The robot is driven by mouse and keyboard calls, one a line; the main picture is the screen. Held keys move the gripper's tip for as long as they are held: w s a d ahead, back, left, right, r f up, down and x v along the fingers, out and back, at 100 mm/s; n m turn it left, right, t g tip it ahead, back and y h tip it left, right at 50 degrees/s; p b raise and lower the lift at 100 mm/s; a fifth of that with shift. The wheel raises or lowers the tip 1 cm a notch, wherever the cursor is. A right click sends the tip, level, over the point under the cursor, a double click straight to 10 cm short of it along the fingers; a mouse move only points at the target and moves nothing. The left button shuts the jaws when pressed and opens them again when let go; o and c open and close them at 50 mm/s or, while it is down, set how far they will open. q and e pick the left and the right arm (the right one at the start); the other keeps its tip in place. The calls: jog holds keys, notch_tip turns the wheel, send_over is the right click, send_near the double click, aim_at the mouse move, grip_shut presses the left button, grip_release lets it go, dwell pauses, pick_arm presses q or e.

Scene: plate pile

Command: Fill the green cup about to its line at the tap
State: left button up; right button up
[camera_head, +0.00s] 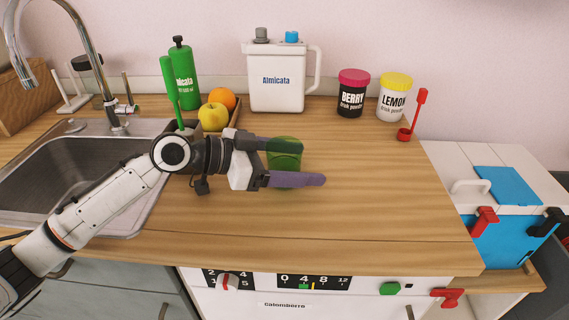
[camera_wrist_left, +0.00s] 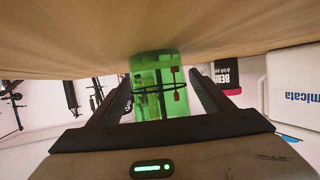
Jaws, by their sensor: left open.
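The green cup (camera_head: 284,160) is see-through and stands on the wooden counter right of the sink. My left gripper (camera_head: 313,163) is open, with one finger on the far side of the cup and one on the near side. In the left wrist view, which is upside down, the cup (camera_wrist_left: 152,72) is between the two open fingers (camera_wrist_left: 160,92). A dark line runs around it. I cannot tell whether the fingers touch it or whether it holds water. The tap (camera_head: 92,45) arches over the sink (camera_head: 60,180) at the left. My right gripper is not in view.
A yellow apple (camera_head: 213,117) and an orange (camera_head: 223,99) sit near a green bottle (camera_head: 183,80). A white jug (camera_head: 276,78), berry tub (camera_head: 352,95), lemon tub (camera_head: 394,98) and red scoop (camera_head: 405,133) stand behind. The counter right of the cup is clear.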

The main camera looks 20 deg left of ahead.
pick_arm(q)
jog(key=shift+w+d+f, duration=0.1)
jog(key=shift+w+d, duration=0.1)
jog(key=shift+d, duration=0.05)
jog(key=c, duration=1.1)
notch_tip(320, 180, up, 10)
jog(key=shift+p, duration=0.35)
